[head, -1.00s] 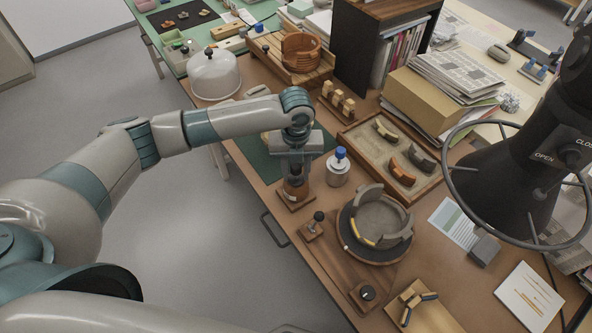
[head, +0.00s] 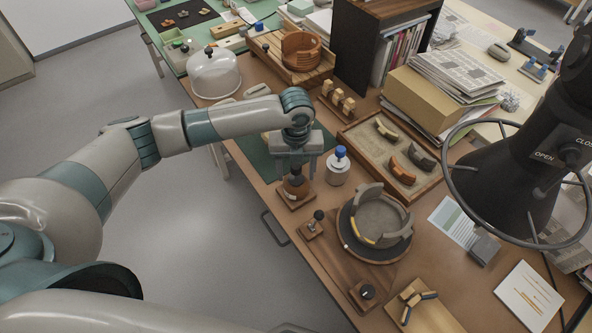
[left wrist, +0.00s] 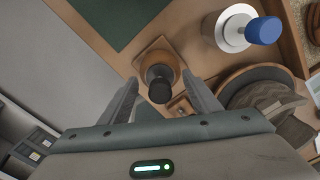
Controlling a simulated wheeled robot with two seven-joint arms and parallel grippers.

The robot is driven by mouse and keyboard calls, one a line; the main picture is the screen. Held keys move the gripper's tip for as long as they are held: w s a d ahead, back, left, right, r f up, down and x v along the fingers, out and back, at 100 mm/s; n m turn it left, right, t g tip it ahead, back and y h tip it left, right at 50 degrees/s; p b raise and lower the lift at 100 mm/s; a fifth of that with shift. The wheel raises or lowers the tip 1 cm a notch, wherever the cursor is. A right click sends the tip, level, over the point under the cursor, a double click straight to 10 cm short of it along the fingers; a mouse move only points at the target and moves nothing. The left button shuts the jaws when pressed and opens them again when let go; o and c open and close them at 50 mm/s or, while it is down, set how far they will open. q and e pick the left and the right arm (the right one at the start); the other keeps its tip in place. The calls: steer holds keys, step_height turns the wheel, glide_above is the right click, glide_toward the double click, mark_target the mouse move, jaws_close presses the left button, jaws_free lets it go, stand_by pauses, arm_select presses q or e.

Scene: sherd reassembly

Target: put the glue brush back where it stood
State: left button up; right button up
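The glue brush shows as a dark round-topped handle (left wrist: 160,88) standing in the amber-brown glue pot (head: 296,187). The pot sits on a square wooden base (head: 284,200) near the table's front edge. The bristle end is hidden inside the pot. My left gripper (head: 296,167) is just above the pot, pointing down. In the left wrist view its fingers (left wrist: 160,80) are spread, with a gap on both sides of the handle, and they hold nothing. My right gripper is not in view.
A turntable with a partly built grey bowl (head: 381,216) and a small knobbed block (head: 312,227) are nearer. A sherd tray (head: 350,137) lies behind. A black hood (head: 510,175) overhangs the right.

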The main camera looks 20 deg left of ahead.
arm_select(q)
steer(key=shift+r, duration=0.1)
step_height(320, 180, up, 17)
steer(key=b, duration=0.4)
stand_by(0.4)
stand_by(0.9)
